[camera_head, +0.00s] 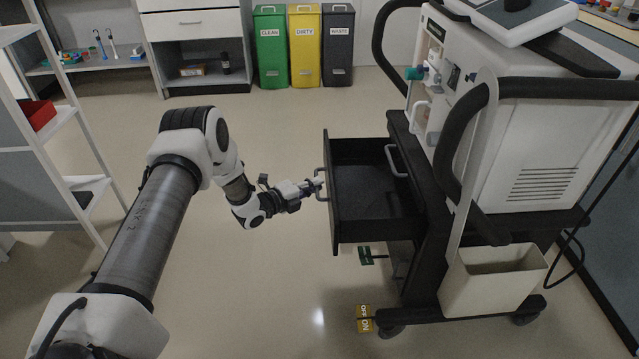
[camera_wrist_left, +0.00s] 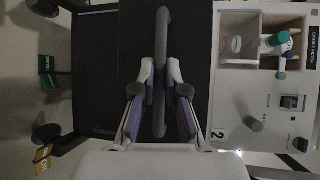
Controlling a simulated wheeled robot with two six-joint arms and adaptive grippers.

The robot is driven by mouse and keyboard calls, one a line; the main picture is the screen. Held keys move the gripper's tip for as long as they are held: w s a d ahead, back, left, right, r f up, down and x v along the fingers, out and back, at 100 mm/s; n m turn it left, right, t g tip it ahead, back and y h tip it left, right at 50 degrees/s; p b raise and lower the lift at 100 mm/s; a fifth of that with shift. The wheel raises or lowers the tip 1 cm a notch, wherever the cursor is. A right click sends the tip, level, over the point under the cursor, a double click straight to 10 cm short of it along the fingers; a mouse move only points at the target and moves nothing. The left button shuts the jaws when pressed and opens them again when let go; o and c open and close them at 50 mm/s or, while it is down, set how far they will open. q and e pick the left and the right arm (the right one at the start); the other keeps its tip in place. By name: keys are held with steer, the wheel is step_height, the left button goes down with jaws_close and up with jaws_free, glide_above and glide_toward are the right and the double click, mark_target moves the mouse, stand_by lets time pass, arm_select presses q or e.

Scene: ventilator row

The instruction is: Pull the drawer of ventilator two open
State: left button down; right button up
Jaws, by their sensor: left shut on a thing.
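The ventilator cart (camera_head: 520,150) stands at the right in the head view. Its black drawer (camera_head: 368,190) is pulled well out to the left and looks empty inside. My left gripper (camera_head: 316,185) is shut on the grey bar handle (camera_head: 321,183) on the drawer front. In the left wrist view the handle (camera_wrist_left: 161,70) runs between the two purple-padded fingers of the gripper (camera_wrist_left: 160,105). The number 2 shows on the white ventilator panel (camera_wrist_left: 232,110) there. My right gripper is not in view.
Green, yellow and dark bins (camera_head: 304,45) stand at the back. A white shelf rack (camera_head: 50,150) is at the left. A yellow floor tag (camera_head: 364,318) and a green tag (camera_head: 366,256) are near the cart's base. Open floor lies left of the drawer.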

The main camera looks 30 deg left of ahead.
arm_select(q)
steer(key=c, duration=1.2)
jaws_free()
steer(key=v, duration=1.2)
